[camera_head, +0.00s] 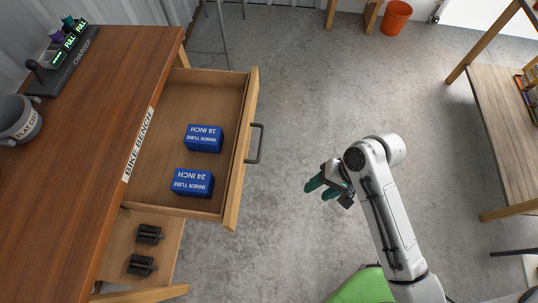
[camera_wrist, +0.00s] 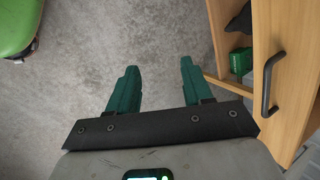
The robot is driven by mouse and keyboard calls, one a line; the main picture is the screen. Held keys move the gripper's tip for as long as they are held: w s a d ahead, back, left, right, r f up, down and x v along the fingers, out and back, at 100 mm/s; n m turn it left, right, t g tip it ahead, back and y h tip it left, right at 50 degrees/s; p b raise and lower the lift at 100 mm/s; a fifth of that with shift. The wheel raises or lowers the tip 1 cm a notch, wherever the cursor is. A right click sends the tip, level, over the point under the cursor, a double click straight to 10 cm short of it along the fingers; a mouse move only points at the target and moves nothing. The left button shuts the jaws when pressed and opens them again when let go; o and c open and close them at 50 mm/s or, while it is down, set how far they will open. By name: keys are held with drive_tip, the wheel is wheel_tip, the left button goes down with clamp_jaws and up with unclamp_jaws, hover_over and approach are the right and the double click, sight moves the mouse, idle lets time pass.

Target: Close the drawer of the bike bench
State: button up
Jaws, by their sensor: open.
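The bike bench (camera_head: 85,130) stands at the left in the head view, with a white "BIKE BENCH" label on its front edge. Its wooden drawer (camera_head: 170,105) is pulled out to the right and holds two blue inner tube boxes, 16 inch (camera_head: 205,138) and 24 inch (camera_head: 193,183). The dark drawer handle (camera_head: 256,144) is on the drawer front; it also shows in the wrist view (camera_wrist: 269,85) at the right. My gripper (camera_head: 321,186) is open and empty, to the right of the drawer front and apart from it. Its green fingers (camera_wrist: 157,80) point over bare floor in the wrist view.
A shelf below the drawer holds two black pedals (camera_head: 147,249). A charger (camera_head: 65,60) and a grey mug (camera_head: 18,120) stand on the bench top. A wooden shelf unit (camera_head: 500,120) is at the right. Grey floor between is clear.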

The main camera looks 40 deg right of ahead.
drive_tip(key=w+m+t+y, duration=0.1)
drive_tip(key=m, duration=0.2)
drive_tip(key=w+d+m+t+y+b, duration=0.1)
drive_tip(key=m, duration=0.2)
drive_tip(key=w+m+t+y+b, duration=0.1)
drive_tip(key=m+t+y, duration=0.1)
drive_tip(key=m, duration=0.1)
drive_tip(key=shift+w+d+f+m, duration=0.2)
drive_tip(key=shift+w+d+m, duration=0.1)
drive_tip(key=shift+d, duration=0.1)
drive_tip(key=c, duration=0.4)
drive_tip(key=d+r+m+t, duration=0.1)
drive_tip(key=m, duration=0.1)
drive_tip(key=w+d+r+m+t+y, duration=0.1)
drive_tip(key=m, duration=0.1)
drive_tip(key=d+m+t+b, duration=0.1)
drive_tip(key=m+t, duration=0.1)
drive_tip(key=shift+w+r+y, duration=0.35)
drive_tip(key=shift+r+y, duration=0.05)
clamp_jaws()
drive_tip(key=w+a+f+m, duration=0.1)
drive_tip(key=w+a+f, duration=0.1)
drive_tip(key=w+a, duration=0.7)
drive_tip(key=shift+w+t, duration=0.4)
drive_tip(key=shift+w, duration=0.1)
drive_tip(key=shift+a, duration=0.1)
